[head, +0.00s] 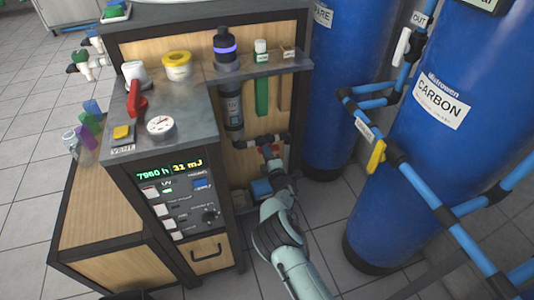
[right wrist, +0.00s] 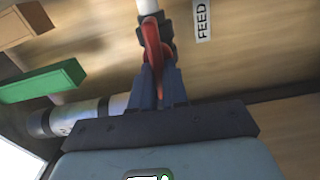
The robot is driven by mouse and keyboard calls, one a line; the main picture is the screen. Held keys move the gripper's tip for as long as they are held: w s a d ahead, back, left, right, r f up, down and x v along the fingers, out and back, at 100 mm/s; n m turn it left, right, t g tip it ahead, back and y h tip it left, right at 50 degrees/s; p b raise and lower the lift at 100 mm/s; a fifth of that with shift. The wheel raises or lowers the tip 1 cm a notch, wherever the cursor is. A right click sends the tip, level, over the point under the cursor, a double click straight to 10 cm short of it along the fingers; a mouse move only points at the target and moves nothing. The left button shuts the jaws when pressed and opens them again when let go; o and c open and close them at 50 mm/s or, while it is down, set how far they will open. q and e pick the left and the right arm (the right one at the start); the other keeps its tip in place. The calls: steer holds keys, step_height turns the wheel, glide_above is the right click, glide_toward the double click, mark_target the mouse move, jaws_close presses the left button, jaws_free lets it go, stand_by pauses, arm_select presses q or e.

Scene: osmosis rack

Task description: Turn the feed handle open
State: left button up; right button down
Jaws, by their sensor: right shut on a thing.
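The feed handle is a red lever (right wrist: 153,45) on a dark valve in a pipe, beside a white FEED label (right wrist: 202,18) in the right wrist view. My right gripper (right wrist: 158,78) is shut on the red handle, with a finger on each side of it. In the head view my right gripper (head: 270,155) reaches the pipe low on the wooden panel, and a little red shows at its fingertips. The gripper hides much of the valve there. My left gripper is not in view.
A blue CARBON tank (head: 437,100) and blue pipes with a yellow handle (head: 376,156) stand to the right. A control cabinet (head: 185,203) stands to the left. A grey shelf (head: 275,66) with a dark bottle (head: 225,48) is above the pipe.

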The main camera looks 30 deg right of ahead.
steer(key=shift+w+r+n, duration=0.1)
steer(key=shift+r+n, duration=0.15)
steer(key=shift+n, duration=0.25)
steer(key=c, duration=1.3)
jaws_free()
steer(key=shift+o, duration=0.8)
arm_select(q)
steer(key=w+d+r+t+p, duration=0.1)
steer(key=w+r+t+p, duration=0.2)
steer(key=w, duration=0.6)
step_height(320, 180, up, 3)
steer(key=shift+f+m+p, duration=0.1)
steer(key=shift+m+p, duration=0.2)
steer(key=shift+p, duration=0.55)
arm_select(e)
steer(key=v, duration=1.3)
steer(key=shift+f, duration=0.15)
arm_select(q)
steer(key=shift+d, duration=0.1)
